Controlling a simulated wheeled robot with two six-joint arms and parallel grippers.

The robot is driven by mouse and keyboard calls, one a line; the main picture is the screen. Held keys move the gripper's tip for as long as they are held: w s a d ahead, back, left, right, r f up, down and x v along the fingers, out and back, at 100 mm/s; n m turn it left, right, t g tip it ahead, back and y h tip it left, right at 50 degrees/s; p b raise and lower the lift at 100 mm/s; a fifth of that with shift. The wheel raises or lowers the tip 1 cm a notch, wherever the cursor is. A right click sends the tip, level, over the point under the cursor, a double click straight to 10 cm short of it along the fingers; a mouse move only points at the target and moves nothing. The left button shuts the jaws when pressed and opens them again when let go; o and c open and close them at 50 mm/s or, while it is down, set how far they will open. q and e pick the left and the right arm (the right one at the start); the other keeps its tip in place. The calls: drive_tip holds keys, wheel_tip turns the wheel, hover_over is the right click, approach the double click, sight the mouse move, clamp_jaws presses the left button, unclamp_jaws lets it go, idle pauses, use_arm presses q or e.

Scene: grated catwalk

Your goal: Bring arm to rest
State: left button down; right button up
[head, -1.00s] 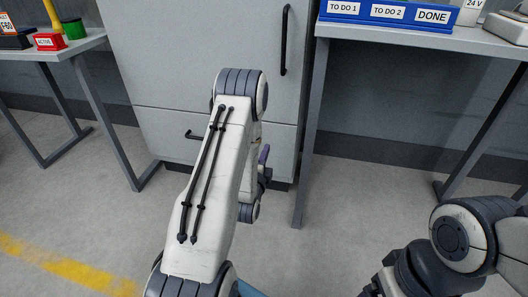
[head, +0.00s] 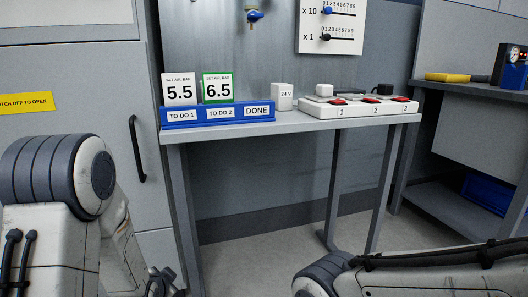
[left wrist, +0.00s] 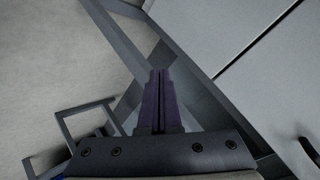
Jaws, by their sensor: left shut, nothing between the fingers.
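My left arm (head: 60,190) fills the lower left of the head view, in front of the grey cabinet; its gripper cannot be made out clearly there. In the left wrist view my left gripper (left wrist: 160,72) has its two dark purple fingers together, with nothing between them. Grey floor, metal bars and a pale panel show beyond the fingers. My right arm (head: 430,270) crosses the lower right of the head view, and its gripper is out of the picture.
A grey table (head: 290,128) carries a blue card holder (head: 188,121) with cards 5.5 and 6.5, a 24 V box (head: 283,97) and a white panel with red switches (head: 360,108). A grey cabinet (head: 70,75) stands left. Another bench (head: 470,92) stands right.

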use_arm(q)
drive_tip(key=s+d+r+n+g+h, duration=0.15)
drive_tip(key=s+d+n+g, duration=0.25)
drive_tip(key=s, duration=0.4)
drive_tip(key=s+d+r+n+g, duration=0.3)
drive_tip(key=s+g, duration=0.1)
drive_tip(key=s, duration=0.4)
drive_tip(key=s+d+r+m+g+p, duration=0.1)
drive_tip(key=s+d+r+m+p, duration=0.1)
drive_tip(key=s+d+r+p, duration=0.4)
drive_tip(key=s+d+r+m+p, duration=0.3)
drive_tip(key=r+p, duration=0.2)
drive_tip(key=r, duration=0.3)
drive_tip(key=s+d+r+m+g+p, duration=0.1)
drive_tip(key=s+d+r+m+p, duration=0.1)
drive_tip(key=s+d+r+p, duration=0.45)
wheel_tip(320, 180, up, 37)
drive_tip(key=w+a+p, duration=0.1)
drive_tip(key=w+p, duration=0.1)
drive_tip(key=p, duration=3.2)
drive_tip(key=shift+w+a+r+h+p, duration=0.15)
drive_tip(key=shift+a+r+h+p, duration=0.05)
drive_tip(key=shift+a+h+p, duration=0.2)
